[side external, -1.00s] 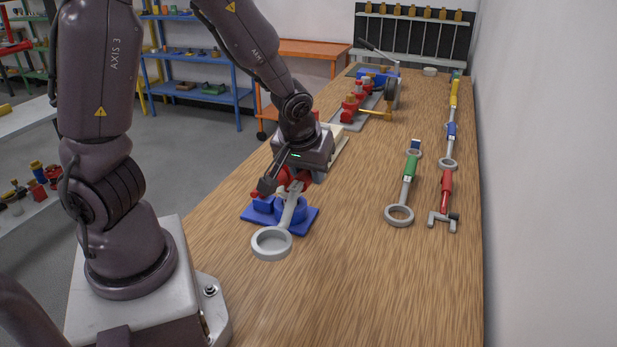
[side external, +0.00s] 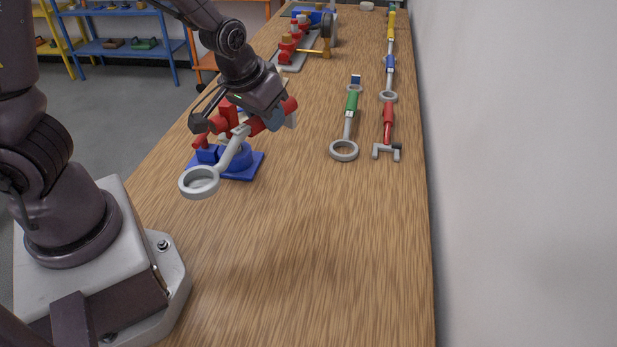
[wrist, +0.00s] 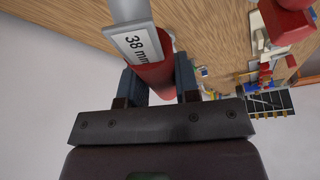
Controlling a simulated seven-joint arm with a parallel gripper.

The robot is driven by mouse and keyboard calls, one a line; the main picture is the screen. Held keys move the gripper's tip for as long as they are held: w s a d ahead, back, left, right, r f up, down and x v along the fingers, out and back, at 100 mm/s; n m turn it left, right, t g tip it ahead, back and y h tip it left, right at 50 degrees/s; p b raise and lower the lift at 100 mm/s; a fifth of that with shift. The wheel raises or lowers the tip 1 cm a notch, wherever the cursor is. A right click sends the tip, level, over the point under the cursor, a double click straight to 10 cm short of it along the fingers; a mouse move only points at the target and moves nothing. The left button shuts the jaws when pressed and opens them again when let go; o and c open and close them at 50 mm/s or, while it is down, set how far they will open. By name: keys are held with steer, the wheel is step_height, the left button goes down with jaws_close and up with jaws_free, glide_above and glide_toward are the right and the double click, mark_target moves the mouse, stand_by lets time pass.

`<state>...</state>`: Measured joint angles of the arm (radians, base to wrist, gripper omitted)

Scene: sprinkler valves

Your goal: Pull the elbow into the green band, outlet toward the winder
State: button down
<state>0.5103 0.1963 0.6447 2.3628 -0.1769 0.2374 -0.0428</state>
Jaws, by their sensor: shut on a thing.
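My gripper (side external: 273,112) is shut on the red handle of a grey ring wrench (side external: 231,152), to the right of and above a blue base (side external: 240,172). The wrench slants down to the left; its ring hangs in front of the base's left side, and I cannot tell whether it touches anything. A red fitting (side external: 228,115), apparently the elbow, stands over the base, partly hidden by the wrench and arm. In the wrist view the red handle (wrist: 155,76), with a "38 mm" label, is between the jaws. I cannot make out the green band or the elbow's outlet.
A green-handled ring wrench (side external: 351,101) and a red-handled tool (side external: 388,118) lie to the right. Farther back is a grey plate (side external: 293,62) with red valves and a brass-coloured crank (side external: 314,52), possibly the winder. The front of the bench (side external: 320,250) is clear.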

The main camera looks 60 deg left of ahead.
steer(key=w+d+m+h, duration=0.2)
steer(key=w+d+m, duration=0.15)
steer(key=d, duration=0.25)
steer(key=shift+n+y, duration=0.5)
steer(key=shift+n, duration=0.05)
steer(key=a, duration=0.3)
steer(key=a+r, duration=0.1)
steer(key=a, duration=0.2)
steer(key=shift+r, duration=0.15)
steer(key=shift+s+a+r+m+h, duration=0.25)
steer(key=shift+a+r+m+h, duration=0.15)
steer(key=shift+a+r+m, duration=0.65)
steer(key=s+r+m+g+h, duration=0.1)
steer(key=m, duration=0.3)
steer(key=s+r+m+g+h, duration=0.1)
steer(key=r+m, duration=0.1)
steer(key=m, duration=0.3)
steer(key=s+r+m+g+h, duration=0.1)
steer(key=r+m+h, duration=0.1)
steer(key=m, duration=0.3)
steer(key=shift+s+d, duration=0.15)
steer(key=shift+d, duration=0.25)
steer(key=m, duration=0.1)
steer(key=s+m+g, duration=0.1)
steer(key=m, duration=0.1)
steer(key=shift+d+r, duration=0.2)
steer(key=shift+d, duration=0.2)
